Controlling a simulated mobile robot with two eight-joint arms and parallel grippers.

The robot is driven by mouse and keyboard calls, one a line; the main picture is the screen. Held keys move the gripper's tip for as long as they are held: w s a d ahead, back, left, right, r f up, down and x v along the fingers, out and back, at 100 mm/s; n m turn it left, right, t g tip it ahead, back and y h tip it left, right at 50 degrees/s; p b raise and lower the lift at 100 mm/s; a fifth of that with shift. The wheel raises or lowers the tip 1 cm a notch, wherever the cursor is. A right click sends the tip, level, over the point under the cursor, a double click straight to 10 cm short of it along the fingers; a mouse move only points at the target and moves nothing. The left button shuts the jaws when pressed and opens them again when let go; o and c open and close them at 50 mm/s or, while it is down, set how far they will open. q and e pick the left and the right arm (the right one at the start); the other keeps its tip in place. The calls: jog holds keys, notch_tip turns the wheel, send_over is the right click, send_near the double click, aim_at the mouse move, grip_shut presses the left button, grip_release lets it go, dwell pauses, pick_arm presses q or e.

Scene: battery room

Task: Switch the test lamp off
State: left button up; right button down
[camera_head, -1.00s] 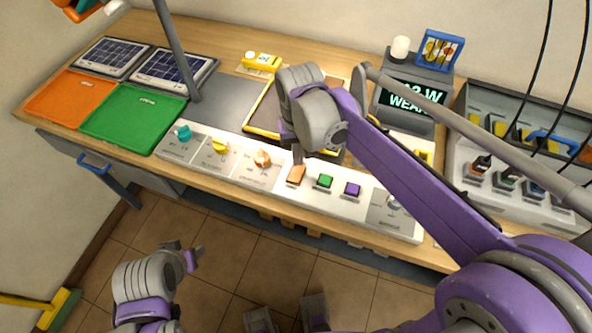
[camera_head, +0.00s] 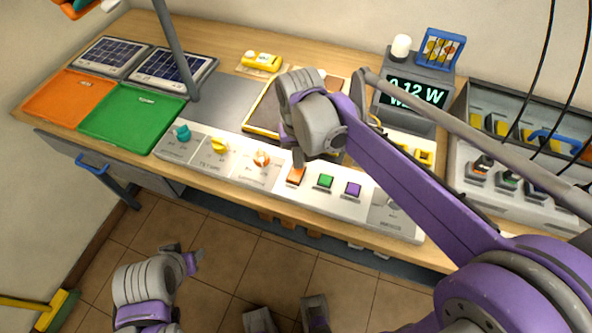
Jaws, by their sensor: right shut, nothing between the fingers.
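A control strip (camera_head: 230,181) runs along the bench's front edge. It carries an orange switch (camera_head: 296,177), a green button (camera_head: 324,181) and a purple button (camera_head: 352,189); their labels are too small to read. My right gripper (camera_head: 298,160) is shut and empty, pointing down at the back edge of the orange switch. I cannot tell if it touches. A white lamp-like cylinder (camera_head: 401,47) stands on a dark display unit (camera_head: 405,120) reading about "0.12 W"; I cannot tell if this is the test lamp. My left gripper (camera_head: 184,256) is open and empty, low over the floor.
Teal (camera_head: 182,134), yellow (camera_head: 219,145) and orange-white (camera_head: 261,159) knobs stand left of the switch. Orange (camera_head: 68,98) and green (camera_head: 132,112) trays and solar panels fill the left bench. Battery gear (camera_head: 510,170) stands right.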

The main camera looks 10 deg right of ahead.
jog(key=shift+r+p, duration=2.35)
jog(key=shift+r, duration=1.15)
pick_arm(q)
jog(key=r, duration=0.1)
jog(key=w+r, duration=0.1)
jog(key=r, duration=0.3)
jog(key=shift+w+r, duration=0.2)
jog(key=shift+w, duration=0.05)
